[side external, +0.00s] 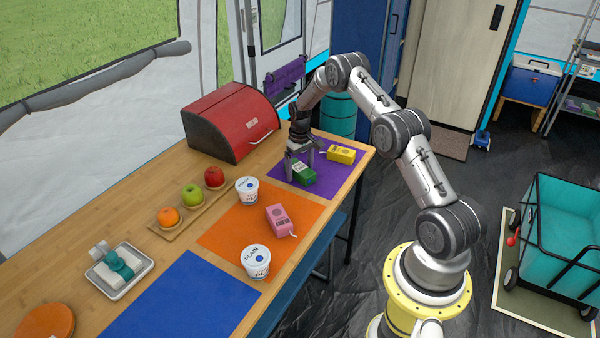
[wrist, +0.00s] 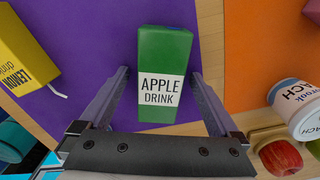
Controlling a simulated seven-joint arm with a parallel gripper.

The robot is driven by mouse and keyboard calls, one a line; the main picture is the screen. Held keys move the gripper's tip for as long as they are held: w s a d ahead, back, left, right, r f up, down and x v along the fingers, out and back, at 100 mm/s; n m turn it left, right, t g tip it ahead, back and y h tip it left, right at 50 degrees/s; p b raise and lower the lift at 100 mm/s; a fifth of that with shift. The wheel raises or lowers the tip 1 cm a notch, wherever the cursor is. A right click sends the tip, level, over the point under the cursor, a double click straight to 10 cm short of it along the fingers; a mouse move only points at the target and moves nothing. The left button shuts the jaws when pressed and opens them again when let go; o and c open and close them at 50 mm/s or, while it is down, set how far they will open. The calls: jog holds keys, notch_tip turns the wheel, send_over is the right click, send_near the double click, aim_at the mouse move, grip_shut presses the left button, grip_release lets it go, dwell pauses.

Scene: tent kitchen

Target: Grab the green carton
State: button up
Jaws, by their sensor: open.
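The green carton (side external: 303,174) lies on the purple mat (side external: 322,178) at the far end of the table. In the wrist view the green carton (wrist: 164,60) shows a white label reading APPLE DRINK. My gripper (side external: 300,165) is low over the mat, right at the carton. In the wrist view my gripper (wrist: 160,75) is open, with one finger on each side of the carton's lower part. A gap shows between each finger and the carton. I cannot tell how deep the fingers reach.
A yellow lemon carton (side external: 341,154) lies on the same mat. A red bread box (side external: 232,122) is behind. The blue mat (side external: 180,300) is empty.

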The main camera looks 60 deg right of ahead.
grip_shut()
dwell(0.4)
jog(key=shift+r, duration=0.15)
